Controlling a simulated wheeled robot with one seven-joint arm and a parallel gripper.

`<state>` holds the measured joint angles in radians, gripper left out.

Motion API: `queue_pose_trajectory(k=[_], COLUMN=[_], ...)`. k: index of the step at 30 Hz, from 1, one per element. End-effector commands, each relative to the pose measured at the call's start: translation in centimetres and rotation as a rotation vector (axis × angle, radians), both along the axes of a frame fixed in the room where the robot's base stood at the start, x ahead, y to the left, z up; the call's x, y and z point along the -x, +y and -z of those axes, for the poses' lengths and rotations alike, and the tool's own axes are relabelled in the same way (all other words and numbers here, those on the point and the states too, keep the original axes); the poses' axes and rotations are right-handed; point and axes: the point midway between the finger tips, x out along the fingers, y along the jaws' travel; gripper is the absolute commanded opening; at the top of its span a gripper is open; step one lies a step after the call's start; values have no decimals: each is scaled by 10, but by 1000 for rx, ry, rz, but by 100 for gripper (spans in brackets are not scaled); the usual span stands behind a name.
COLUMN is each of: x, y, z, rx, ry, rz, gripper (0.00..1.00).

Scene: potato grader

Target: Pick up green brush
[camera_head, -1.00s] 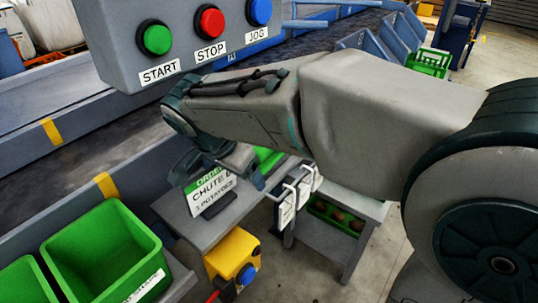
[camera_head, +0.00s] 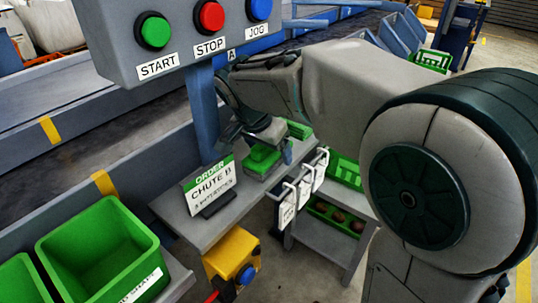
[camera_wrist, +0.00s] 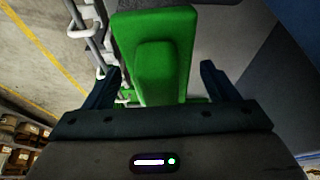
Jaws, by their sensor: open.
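The green brush (camera_head: 262,158) lies on the grey side table beyond the order sign. In the wrist view the green brush (camera_wrist: 158,60) shows as a wide green block with a narrower raised grip, between the two fingers. My gripper (camera_wrist: 162,80) is open, with one dark blue finger on each side of the brush and gaps between. In the head view my gripper (camera_head: 277,150) is just above and beside the brush, partly hidden by my wrist. I cannot tell how far the fingertips are from the table.
The order sign (camera_head: 210,187) reading "CHUTE B" stands on the grey table (camera_head: 170,208). White tags (camera_head: 304,188) hang on hooks at the table's right edge. Green crates (camera_head: 100,250) stand at the lower left. The button panel (camera_head: 185,40) is above, and a yellow box (camera_head: 232,255) is below.

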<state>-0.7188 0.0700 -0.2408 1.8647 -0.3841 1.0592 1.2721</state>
Motion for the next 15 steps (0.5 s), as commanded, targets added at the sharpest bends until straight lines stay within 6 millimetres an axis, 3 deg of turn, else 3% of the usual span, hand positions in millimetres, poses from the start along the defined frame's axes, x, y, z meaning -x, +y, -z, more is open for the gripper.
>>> queue_pose_trajectory(k=[3,9,15], x=[0,0,0], y=[0,0,0], z=[0,0,-1], rx=[0,0,0], ry=[0,0,0], rz=[0,0,0], gripper=[77,27,27])
